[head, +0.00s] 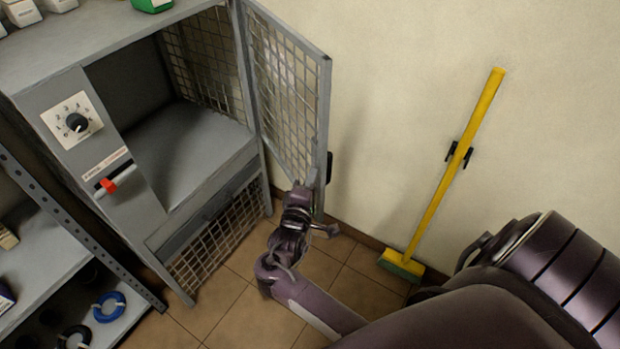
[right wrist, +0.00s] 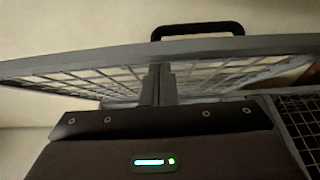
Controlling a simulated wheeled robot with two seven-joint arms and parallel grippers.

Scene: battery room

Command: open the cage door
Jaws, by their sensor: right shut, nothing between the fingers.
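The cage door (head: 290,92), a grey frame with wire mesh, stands wide open, swung out to the right of the cage (head: 185,150). Its black handle (head: 329,168) is on the door's far side, near the free edge. In the right wrist view the door (right wrist: 75,67) spans the picture, with the handle (right wrist: 198,29) beyond its edge. My right gripper (head: 308,184) is shut and empty, at the inner side of the door near its free lower corner. In the right wrist view its fingers (right wrist: 158,85) reach up to the door frame; I cannot tell whether they touch. My left gripper is not in view.
The cage's front panel has a dial (head: 77,122) and a red switch (head: 109,185). A yellow broom (head: 455,165) leans on the wall to the right. A metal shelf (head: 40,262) with cable coils is at lower left. Tiled floor (head: 225,300) lies clear before the cage.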

